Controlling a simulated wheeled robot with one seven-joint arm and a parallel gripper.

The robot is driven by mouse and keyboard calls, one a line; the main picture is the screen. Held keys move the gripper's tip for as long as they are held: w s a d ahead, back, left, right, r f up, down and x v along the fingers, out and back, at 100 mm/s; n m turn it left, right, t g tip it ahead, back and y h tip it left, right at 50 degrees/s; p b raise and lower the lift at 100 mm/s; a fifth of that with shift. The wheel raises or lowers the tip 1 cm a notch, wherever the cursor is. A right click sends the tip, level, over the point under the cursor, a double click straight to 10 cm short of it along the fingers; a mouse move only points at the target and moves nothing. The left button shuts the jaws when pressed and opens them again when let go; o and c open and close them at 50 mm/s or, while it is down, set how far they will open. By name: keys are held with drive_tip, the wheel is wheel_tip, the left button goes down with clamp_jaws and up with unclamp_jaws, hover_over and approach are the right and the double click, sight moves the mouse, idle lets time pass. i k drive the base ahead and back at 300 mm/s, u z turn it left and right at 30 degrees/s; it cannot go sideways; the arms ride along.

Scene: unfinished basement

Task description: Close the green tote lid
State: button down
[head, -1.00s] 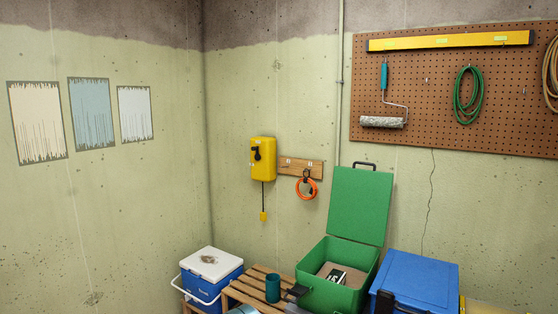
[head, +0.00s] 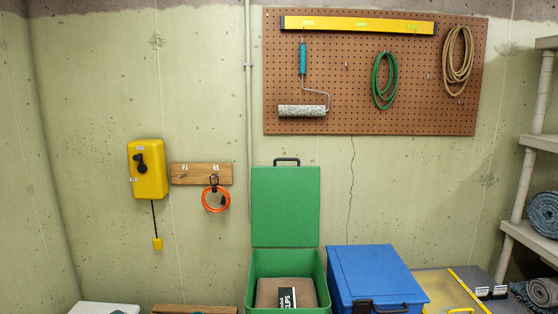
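The green tote (head: 256,269) stands at the bottom middle of the head view. Its green lid (head: 285,205) is open and stands upright at the back, against or close to the wall. A dark handle (head: 286,161) is on the lid's top edge. Inside the tote are a brown item (head: 268,287) and a dark box with white lettering (head: 287,298). The tote's lower front is cut off by the frame. My gripper is not in view.
A closed blue tote (head: 368,270) stands close on the tote's right, with a yellow-edged clear-topped bin (head: 440,290) beyond it. A wooden slatted surface (head: 195,309) and a white cooler lid (head: 103,308) are at lower left. Shelving (head: 525,190) stands at far right.

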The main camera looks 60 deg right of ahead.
sight(285, 200)
drive_tip(key=z, duration=0.95)
drive_tip(key=i, duration=0.95)
drive_tip(key=z, duration=0.95)
